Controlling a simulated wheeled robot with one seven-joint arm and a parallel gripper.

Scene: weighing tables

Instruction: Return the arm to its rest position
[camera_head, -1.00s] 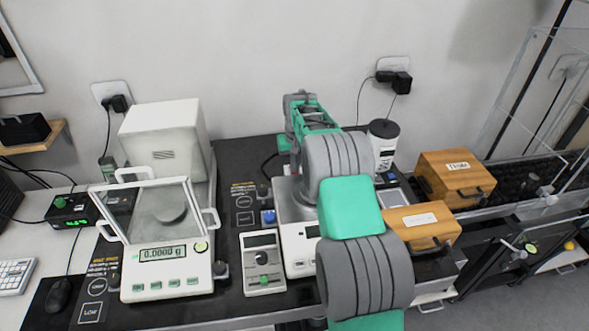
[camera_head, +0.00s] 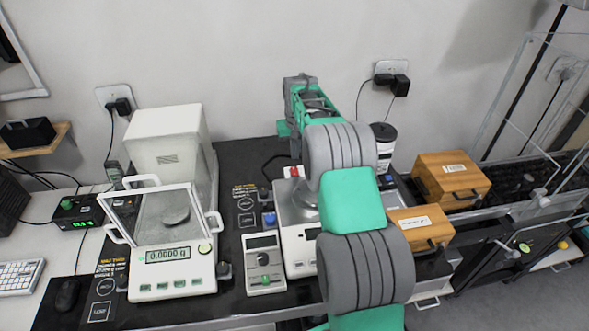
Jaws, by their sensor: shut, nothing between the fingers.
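My arm rises from the bottom right in grey and green segments, in front of the middle balance (camera_head: 300,238). Its far end bends near the back wall. My gripper (camera_head: 295,150) is partly hidden behind the forearm, above the rear of the middle balance. It is shut and empty; its fingertips are hard to make out.
A balance with a glass shield (camera_head: 172,262) reads 0.0000 g at the left. A small grey meter (camera_head: 263,265) stands between the balances. Open air lies above the left balance.

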